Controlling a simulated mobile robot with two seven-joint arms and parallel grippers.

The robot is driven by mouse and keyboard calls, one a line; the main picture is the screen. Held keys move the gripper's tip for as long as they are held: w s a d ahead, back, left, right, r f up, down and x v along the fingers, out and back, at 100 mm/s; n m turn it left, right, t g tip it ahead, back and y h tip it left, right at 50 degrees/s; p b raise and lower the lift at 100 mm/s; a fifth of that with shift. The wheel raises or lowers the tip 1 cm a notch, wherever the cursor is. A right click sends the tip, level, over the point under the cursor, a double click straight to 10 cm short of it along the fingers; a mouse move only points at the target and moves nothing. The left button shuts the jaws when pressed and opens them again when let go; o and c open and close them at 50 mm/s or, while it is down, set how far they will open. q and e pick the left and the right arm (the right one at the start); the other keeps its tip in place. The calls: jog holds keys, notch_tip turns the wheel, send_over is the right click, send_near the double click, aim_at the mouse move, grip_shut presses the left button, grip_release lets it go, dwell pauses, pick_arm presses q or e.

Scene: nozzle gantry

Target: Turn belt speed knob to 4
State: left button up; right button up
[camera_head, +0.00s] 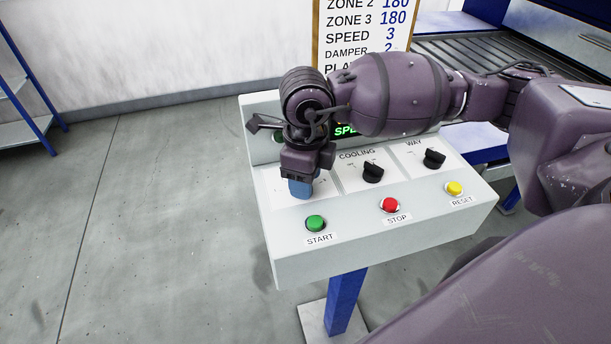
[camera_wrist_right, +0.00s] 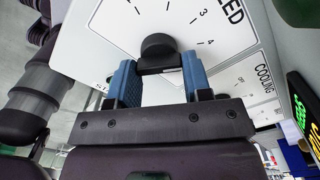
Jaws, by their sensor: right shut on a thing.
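The black speed knob (camera_wrist_right: 158,48) sits on a white dial plate with the marks 1, 2, 3 and 4 and a label ending in "EED". My right gripper (camera_wrist_right: 160,68) has its blue fingers on either side of the knob and is shut on it. In the head view my right gripper (camera_head: 300,188) reaches down to the left part of the control panel (camera_head: 290,245), and the knob is hidden behind it there. Which mark the knob points at I cannot tell. My left gripper is not in view.
The cooling knob (camera_head: 373,173) and the way knob (camera_head: 434,158) are to the right. The green start button (camera_head: 316,223), red stop button (camera_head: 390,205) and yellow reset button (camera_head: 454,188) line the front. A board (camera_head: 360,35) behind reads speed 3. My right arm partly covers the display.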

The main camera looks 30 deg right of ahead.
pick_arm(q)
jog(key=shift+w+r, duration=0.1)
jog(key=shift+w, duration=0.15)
pick_arm(e)
jog(key=o, duration=0.9)
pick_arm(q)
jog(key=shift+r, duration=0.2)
pick_arm(e)
jog(key=shift+r, duration=5.45)
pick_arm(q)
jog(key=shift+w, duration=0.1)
